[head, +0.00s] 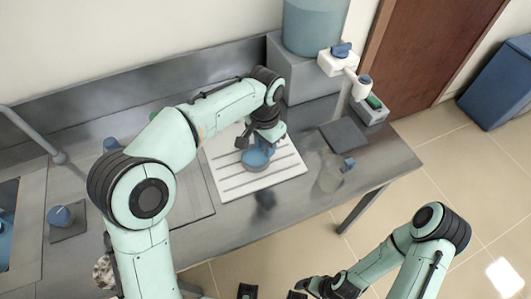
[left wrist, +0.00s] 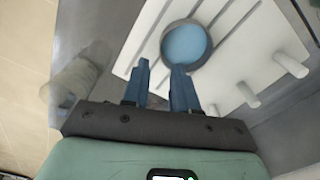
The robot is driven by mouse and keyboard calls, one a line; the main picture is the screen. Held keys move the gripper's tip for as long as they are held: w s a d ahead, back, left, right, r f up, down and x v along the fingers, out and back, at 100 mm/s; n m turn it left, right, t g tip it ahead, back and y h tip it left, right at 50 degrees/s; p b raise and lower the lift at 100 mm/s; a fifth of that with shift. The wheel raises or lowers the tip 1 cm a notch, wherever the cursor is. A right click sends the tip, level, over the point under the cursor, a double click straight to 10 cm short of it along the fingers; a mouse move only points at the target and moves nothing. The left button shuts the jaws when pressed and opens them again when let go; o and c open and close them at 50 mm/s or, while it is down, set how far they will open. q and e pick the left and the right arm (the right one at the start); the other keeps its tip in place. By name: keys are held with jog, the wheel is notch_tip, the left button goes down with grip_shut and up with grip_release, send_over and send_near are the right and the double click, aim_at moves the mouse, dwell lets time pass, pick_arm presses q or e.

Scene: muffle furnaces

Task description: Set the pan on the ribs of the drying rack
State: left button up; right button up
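The round pan (head: 256,159), blue inside with a grey rim, is over the ribs of the white drying rack (head: 228,186). In the left wrist view the pan (left wrist: 186,45) appears to lie flat across the ribs of the rack (left wrist: 240,62). My left gripper (head: 268,142) is low over the rack, at the pan's near edge in the wrist view. Its two blue fingers (left wrist: 160,68) stand apart, with a gap between them. The right fingertip overlaps the pan's rim in the picture; I cannot tell whether it touches.
White pegs (left wrist: 290,64) stick out of the rack. A clear vessel (head: 331,176) stands right of the rack, near the counter's front edge. A dark grey mat (head: 343,134) and a white tap with blue knobs (head: 339,62) are behind it. A sink (head: 8,225) is far left.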

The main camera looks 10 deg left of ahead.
pick_arm(q)
jog(key=shift+r, duration=1.7)
